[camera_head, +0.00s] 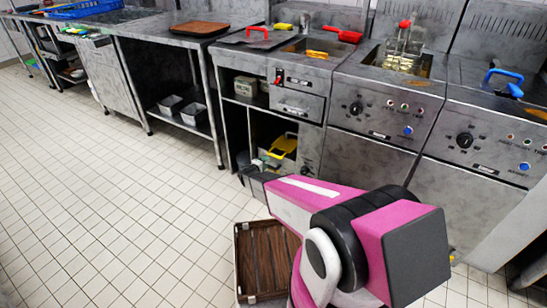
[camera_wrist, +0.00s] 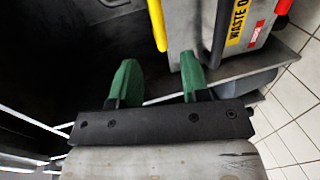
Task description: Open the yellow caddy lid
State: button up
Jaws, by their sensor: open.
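The caddy sits in the lower open bay under the fryer counter, its yellow lid (camera_head: 283,145) showing in the head view. My pink arm partly hides the bay. The left finger is over the dark bay. The lid's hinge is not clear.
A brown slatted crate (camera_head: 264,262) stands on the tiled floor beside my arm. Green-grey boxes (camera_head: 245,87) sit on the shelf above the caddy. Metal pans (camera_head: 193,113) rest on a shelf to the left. The floor at left is clear.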

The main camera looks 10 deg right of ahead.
aim_at(273, 155)
jog(key=x, duration=1)
jog(key=shift+d, duration=0.1)
jog(key=shift+s, duration=0.1)
grip_shut()
